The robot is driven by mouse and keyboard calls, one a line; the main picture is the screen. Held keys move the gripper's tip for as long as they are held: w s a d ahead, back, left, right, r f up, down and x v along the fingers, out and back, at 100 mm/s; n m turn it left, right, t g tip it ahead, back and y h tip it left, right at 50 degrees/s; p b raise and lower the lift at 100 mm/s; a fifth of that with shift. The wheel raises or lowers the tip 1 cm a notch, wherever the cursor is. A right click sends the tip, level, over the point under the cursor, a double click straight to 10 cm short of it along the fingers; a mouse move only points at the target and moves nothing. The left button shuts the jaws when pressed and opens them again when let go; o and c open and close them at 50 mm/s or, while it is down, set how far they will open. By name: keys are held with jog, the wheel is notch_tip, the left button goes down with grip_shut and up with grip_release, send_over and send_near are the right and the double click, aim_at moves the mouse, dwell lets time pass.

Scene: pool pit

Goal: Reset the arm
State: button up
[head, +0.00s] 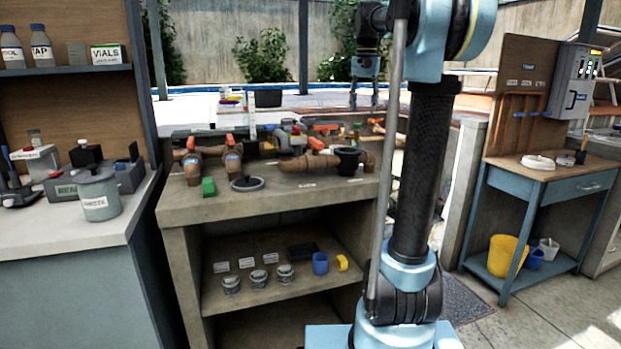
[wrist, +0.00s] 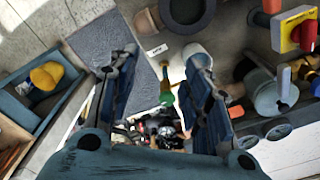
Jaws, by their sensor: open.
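My arm stands upright right of centre in the head view. Its gripper (head: 365,95) hangs fingers down, raised above the far part of the concrete bench (head: 290,200). In the wrist view, the gripper's two blue fingers (wrist: 160,95) are spread apart with nothing held between them. Brown pipes, valves and small parts lie on the bench top below and in front of it. A green-ended piece (wrist: 167,98) shows between the fingers in the wrist view, apart from them and lower down.
A grey counter (head: 60,235) with a grey lidded pot (head: 97,195) stands at the left. A blue workbench (head: 545,180) with a yellow bucket (head: 507,256) below stands at the right. The bench's lower shelf holds several small jars and a blue cup (head: 320,263). Paved floor lies at lower right.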

jog(key=s+f+n+t, duration=0.1)
jog(key=s+f+n, duration=0.3)
jog(key=s+f, duration=3)
notch_tip(320, 180, down, 4)
jog(key=shift+s+r+t, duration=0.2)
jog(key=shift+s+t, duration=0.05)
jog(key=shift+t, duration=0.15)
jog(key=shift+d, duration=0.1)
jog(key=shift+w+f, duration=0.2)
jog(key=shift+w, duration=0.3)
